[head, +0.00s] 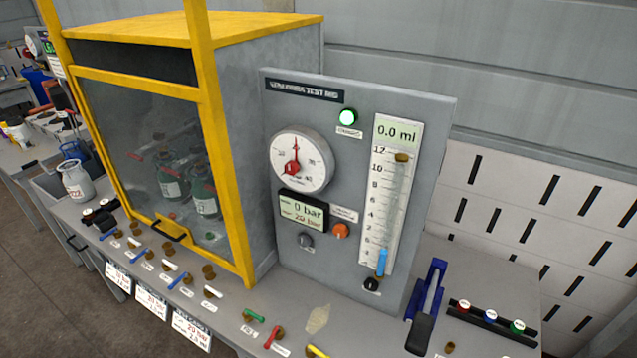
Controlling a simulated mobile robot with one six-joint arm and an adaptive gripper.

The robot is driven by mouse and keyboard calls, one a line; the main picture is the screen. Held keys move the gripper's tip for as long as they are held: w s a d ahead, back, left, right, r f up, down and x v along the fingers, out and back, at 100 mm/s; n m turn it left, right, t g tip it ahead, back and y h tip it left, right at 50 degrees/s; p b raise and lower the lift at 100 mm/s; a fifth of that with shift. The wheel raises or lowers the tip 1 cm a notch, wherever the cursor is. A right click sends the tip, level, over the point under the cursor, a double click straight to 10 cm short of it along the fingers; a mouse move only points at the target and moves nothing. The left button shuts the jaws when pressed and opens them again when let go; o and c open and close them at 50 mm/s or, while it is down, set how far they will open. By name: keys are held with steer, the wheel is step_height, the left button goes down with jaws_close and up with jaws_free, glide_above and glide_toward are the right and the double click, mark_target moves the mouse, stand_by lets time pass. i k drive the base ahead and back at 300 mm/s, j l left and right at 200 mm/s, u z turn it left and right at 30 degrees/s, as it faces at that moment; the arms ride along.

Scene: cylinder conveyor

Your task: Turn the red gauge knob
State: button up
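A grey test panel (355,92) stands upright at the middle of the bench. On its left side is a round white dial gauge (312,150) with a red needle pointing nearly straight up. A small red knob (291,168) sits on the dial at the needle's lower end. Below the dial, a dark-framed display (302,210) reads 0 bar, with a smaller red line under it. An orange-red round knob (340,231) and a grey knob (306,241) sit beneath, on the panel. Nothing covers the dial or knobs. My gripper is not in view.
A yellow-framed cabinet (222,150) with green bottles stands left of the panel. A blue lever tool (427,300) and coloured buttons (490,316) are at right. Several small handles line the front.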

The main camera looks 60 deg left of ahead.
mark_target(292, 169)
steer(key=u, duration=2.2)
